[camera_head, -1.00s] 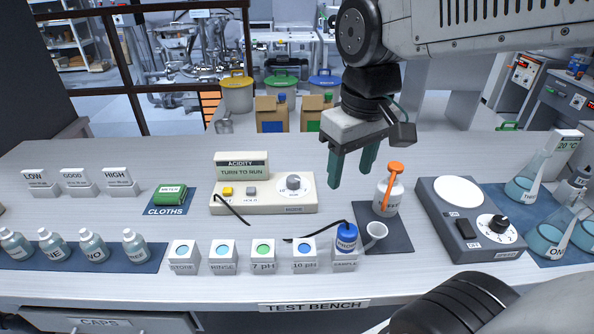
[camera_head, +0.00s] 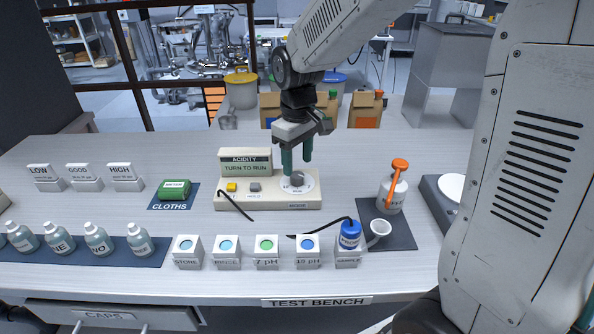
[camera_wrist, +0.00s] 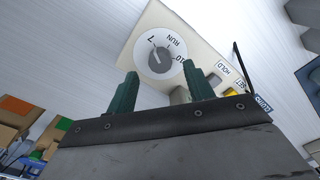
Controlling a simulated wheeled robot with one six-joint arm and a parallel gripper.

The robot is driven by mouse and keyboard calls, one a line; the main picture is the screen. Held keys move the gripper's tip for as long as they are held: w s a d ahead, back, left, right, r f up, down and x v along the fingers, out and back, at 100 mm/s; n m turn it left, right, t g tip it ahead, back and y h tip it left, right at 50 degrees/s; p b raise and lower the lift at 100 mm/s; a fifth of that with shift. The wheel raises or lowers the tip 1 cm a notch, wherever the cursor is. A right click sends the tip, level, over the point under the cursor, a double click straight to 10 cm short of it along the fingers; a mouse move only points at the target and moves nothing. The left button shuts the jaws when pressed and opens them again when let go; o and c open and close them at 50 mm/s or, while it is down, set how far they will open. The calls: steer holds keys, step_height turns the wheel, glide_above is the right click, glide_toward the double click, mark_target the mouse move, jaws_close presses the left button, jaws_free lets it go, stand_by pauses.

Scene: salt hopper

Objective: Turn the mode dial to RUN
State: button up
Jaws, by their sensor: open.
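The mode dial (camera_head: 297,179) is a grey knob on a round white plate, at the right end of the cream acidity meter (camera_head: 245,201). The meter's display (camera_head: 246,168) reads "TURN TO RUN". In the wrist view the dial (camera_wrist: 160,59) shows the labels 7, RUN and 10 around it; its pale mark seems to point near the 7. My gripper (camera_head: 297,160) is open and empty, its green fingers pointing down just over the dial. In the wrist view my gripper (camera_wrist: 160,76) has its fingertips apart below the knob; I cannot tell whether they touch it.
A yellow button (camera_head: 231,187) and a grey button (camera_head: 254,187) sit left of the dial. A black cable runs from the meter. Labelled cups (camera_head: 266,250) line the front. An orange-topped bottle (camera_head: 393,185) stands on a dark mat to the right.

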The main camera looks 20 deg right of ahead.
mark_target(297, 174)
steer(key=shift+f, duration=1.9)
steer(key=c, duration=1)
steer(key=shift+o, duration=0.2)
steer(key=shift+m, duration=0.3)
steer(key=m, duration=1.1)
